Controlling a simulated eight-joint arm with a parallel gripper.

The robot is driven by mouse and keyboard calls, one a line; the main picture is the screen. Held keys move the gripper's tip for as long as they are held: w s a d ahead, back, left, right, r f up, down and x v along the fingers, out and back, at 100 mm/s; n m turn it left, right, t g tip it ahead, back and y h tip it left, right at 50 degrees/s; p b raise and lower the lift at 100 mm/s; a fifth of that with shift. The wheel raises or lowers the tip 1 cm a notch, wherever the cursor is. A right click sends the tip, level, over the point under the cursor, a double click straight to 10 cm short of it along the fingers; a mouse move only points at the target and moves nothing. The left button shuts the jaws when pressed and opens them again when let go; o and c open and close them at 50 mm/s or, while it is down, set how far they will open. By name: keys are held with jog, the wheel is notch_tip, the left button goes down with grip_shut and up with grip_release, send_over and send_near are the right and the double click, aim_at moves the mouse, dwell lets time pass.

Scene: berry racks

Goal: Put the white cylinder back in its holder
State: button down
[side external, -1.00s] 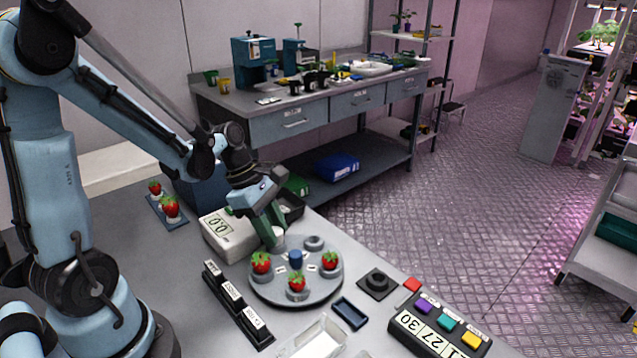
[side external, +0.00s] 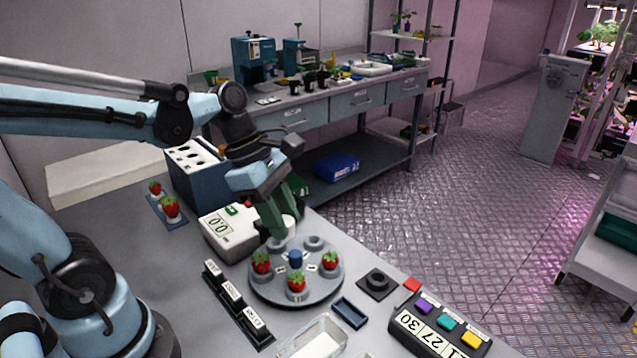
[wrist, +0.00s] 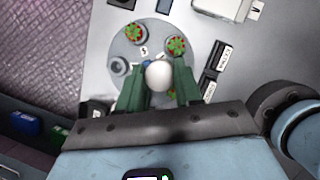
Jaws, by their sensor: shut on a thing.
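My gripper (side external: 274,232) is above the far left edge of the grey round turntable (side external: 296,306), pointing down. In the wrist view, its green fingers are shut on the white cylinder (wrist: 158,74), which shows as a pale rounded end. In the side view the fingers hide most of it. Below, the turntable carries strawberries (side external: 296,281) on cups, an empty cup (side external: 314,242) and a blue hub (side external: 295,258). A black square base with a round seat (side external: 377,282) stands to the right. I cannot tell which thing is the cylinder's holder.
A white scale (side external: 222,236) stands close to the left of my gripper. A blue box with a holed white top (side external: 200,178) is behind it. A black labelled rack (side external: 238,305), clear tray (side external: 315,338), blue dish (side external: 349,312) and button panel (side external: 440,325) line the front.

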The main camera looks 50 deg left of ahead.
aim_at(285, 217)
jog(key=shift+s+d+r, duration=0.25)
jog(key=shift+d+r, duration=0.15)
jog(key=shift+d, duration=0.2)
jog(key=shift+s+d+r, duration=0.2)
jog(key=shift+d+r, duration=0.2)
jog(key=shift+d, duration=0.2)
jog(key=w+d+f+m, duration=0.2)
jog(key=w+d, duration=0.2)
jog(key=w, duration=0.4)
jog(key=shift+m+g, duration=0.5)
jog(key=shift+g, duration=0.1)
jog(key=shift+w+d+f, duration=0.75)
jog(key=shift+w+f, duration=0.15)
jog(key=shift+f, duration=0.7)
jog(key=shift+w+d+f, duration=0.75)
jog(key=shift+w+f, duration=0.2)
jog(key=shift+f, duration=0.65)
jog(key=shift+w+d+f, duration=0.75)
jog(key=shift+w+f, duration=0.15)
jog(key=shift+f, duration=0.7)
jog(key=shift+f, duration=0.25)
jog(key=c, duration=0.7)
grip_release()
